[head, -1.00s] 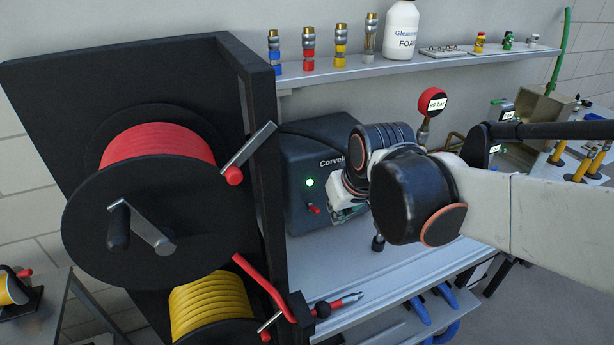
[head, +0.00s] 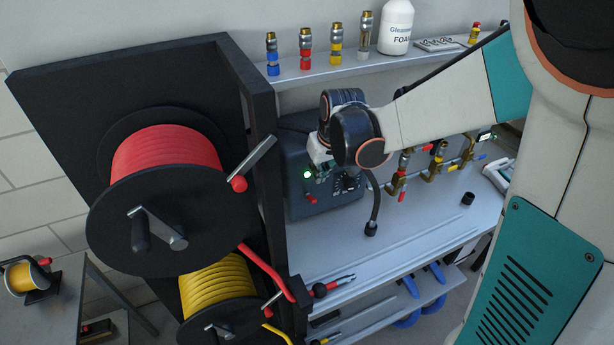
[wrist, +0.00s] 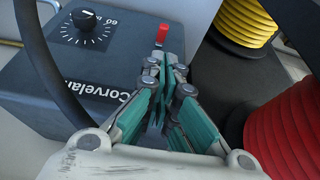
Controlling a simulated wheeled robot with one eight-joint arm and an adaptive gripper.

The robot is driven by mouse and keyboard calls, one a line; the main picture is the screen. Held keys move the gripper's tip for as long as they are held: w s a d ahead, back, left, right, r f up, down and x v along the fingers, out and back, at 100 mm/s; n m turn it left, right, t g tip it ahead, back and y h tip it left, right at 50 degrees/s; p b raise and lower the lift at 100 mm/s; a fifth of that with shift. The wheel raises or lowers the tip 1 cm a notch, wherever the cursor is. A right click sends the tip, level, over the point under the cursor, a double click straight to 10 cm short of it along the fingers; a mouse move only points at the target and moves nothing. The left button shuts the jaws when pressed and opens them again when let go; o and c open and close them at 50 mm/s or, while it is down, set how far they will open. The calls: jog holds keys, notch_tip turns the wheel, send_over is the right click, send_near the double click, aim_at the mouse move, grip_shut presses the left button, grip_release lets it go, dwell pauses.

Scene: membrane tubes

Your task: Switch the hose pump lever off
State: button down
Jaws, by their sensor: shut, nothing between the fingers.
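The hose pump is a dark grey box (head: 300,208) with "Corveland" lettering, standing on the bench behind the hose reels; it also fills the left of the wrist view (wrist: 60,105). A green light (head: 306,174) glows on its front. The red-tipped lever (head: 311,198) sits below the light and points downward in the head view. In the wrist view the lever's red end (wrist: 163,33) shows just beyond my fingertips. My gripper (wrist: 170,72) is shut and empty, close to the lever; I cannot tell whether they touch. My wrist partly covers the pump in the head view.
A black dial (wrist: 87,28) is on the pump near the lever. The red hose reel (head: 165,150) and yellow hose reel (head: 218,288) stand close on the left. A black hose (head: 375,205) hangs beside the pump. The bench front (head: 420,235) is mostly clear.

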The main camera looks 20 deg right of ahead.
jog(key=b, duration=0.2)
send_near(315, 202)
jog(key=w+f, duration=0.5)
jog(key=shift+w+a, duration=0.2)
jog(key=shift+a, duration=0.2)
jog(key=shift+s+f, duration=0.1)
jog(key=shift+s+t+b, duration=0.15)
jog(key=shift+t+b, duration=0.25)
jog(key=shift+s+f+t+b, duration=0.2)
jog(key=shift+t+b, duration=0.1)
jog(key=shift+b, duration=0.15)
jog(key=t+b, duration=0.1)
jog(key=s+f+t+b, duration=0.1)
jog(key=b, duration=0.1)
jog(key=t+b, duration=0.1)
jog(key=shift+s+d+f+y+b, duration=0.2)
jog(key=shift+s+f+y+b, duration=0.1)
jog(key=shift+f+b, duration=0.1)
jog(key=shift+s+f+b, duration=0.6)
jog(key=shift+f+b, duration=0.35)
jog(key=shift+b, duration=0.4)
jog(key=shift+r, duration=0.1)
jog(key=shift+w+r, duration=0.3)
jog(key=shift+w, duration=0.4)
